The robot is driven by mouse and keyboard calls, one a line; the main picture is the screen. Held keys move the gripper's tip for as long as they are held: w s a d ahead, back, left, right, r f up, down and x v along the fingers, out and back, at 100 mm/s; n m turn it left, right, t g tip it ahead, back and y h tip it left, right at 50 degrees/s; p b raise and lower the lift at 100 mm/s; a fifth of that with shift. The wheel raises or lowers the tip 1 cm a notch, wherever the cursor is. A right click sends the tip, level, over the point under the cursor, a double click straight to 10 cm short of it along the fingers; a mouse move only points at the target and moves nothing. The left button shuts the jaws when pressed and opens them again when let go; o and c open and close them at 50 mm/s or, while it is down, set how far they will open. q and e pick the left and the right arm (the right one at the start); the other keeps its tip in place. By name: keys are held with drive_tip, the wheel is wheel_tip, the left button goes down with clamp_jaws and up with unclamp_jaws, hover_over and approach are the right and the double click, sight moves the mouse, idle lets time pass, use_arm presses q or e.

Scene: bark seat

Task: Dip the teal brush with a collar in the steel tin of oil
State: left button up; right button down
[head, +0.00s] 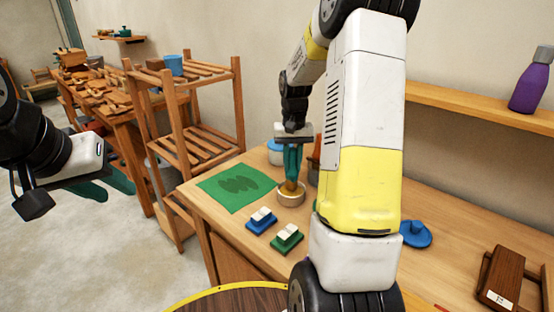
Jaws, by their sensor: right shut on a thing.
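My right gripper (292,174) points down over the workbench, shut on the teal brush (291,163). The brush is upright and mostly hidden between the gripper's teal fingers. Its lower end, with a tan-brown part, is at the mouth of the round steel tin (291,201) and appears to be inside its rim. The depth and the oil cannot be made out. My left gripper (117,190) is far left, away from the bench, its teal fingers apart and empty.
A green mat (225,194) lies left of the tin. A blue block brush (261,221) and a green one (287,239) are in front. Containers stand close behind the tin, partly hidden. A blue lid-like piece (416,235) and a wooden frame (503,276) lie right.

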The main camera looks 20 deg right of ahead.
sight(293, 149)
drive_tip(key=shift+r, duration=2.9)
drive_tip(key=shift+s, duration=0.1)
